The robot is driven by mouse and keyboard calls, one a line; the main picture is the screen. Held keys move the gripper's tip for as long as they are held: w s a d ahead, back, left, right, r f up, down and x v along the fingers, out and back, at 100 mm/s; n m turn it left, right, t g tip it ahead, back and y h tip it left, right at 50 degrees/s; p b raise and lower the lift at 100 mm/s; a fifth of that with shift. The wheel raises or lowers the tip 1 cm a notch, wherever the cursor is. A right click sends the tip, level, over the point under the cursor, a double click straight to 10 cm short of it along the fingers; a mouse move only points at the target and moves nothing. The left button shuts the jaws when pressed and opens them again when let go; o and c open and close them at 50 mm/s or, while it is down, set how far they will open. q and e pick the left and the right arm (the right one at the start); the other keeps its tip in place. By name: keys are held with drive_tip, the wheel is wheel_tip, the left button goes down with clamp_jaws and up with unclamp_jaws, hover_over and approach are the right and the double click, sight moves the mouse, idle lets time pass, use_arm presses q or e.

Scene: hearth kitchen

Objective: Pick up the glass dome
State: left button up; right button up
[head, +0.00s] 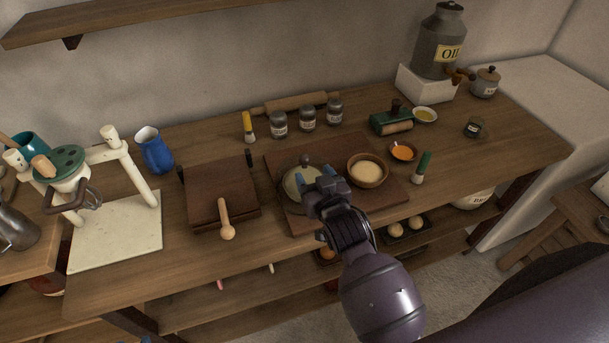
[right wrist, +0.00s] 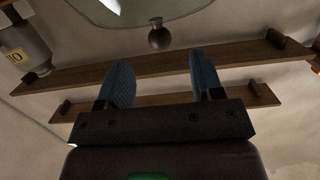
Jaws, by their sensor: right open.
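The glass dome (head: 297,191), clear with a dark round knob on top, stands on the wooden board in the middle of the counter. In the right wrist view its rounded glass (right wrist: 135,12) shows at the top edge, with the dark knob just beyond my fingertips. My right gripper (head: 315,178) is open, its two blue fingers in front of the dome and apart from the knob. In the right wrist view the gap between the fingers (right wrist: 160,72) is empty. My arm partly hides the dome's right side. My left gripper is out of view.
A wooden bowl (head: 367,171) of pale contents sits close right of the dome on the board (head: 276,145). A brown box-like press (head: 219,183) with a wooden handle stands left. Several jars (head: 307,119) and a rolling pin (head: 300,103) are behind. A shelf (head: 110,20) hangs above.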

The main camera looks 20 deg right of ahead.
sight(307, 163)
drive_tip(key=shift+w+f+p, duration=0.2)
drive_tip(key=shift+w, duration=1.15)
drive_tip(key=shift+w+f+p, duration=0.15)
drive_tip(key=shift+w+f, duration=0.05)
drive_tip(key=shift+w, duration=1.15)
clamp_jaws()
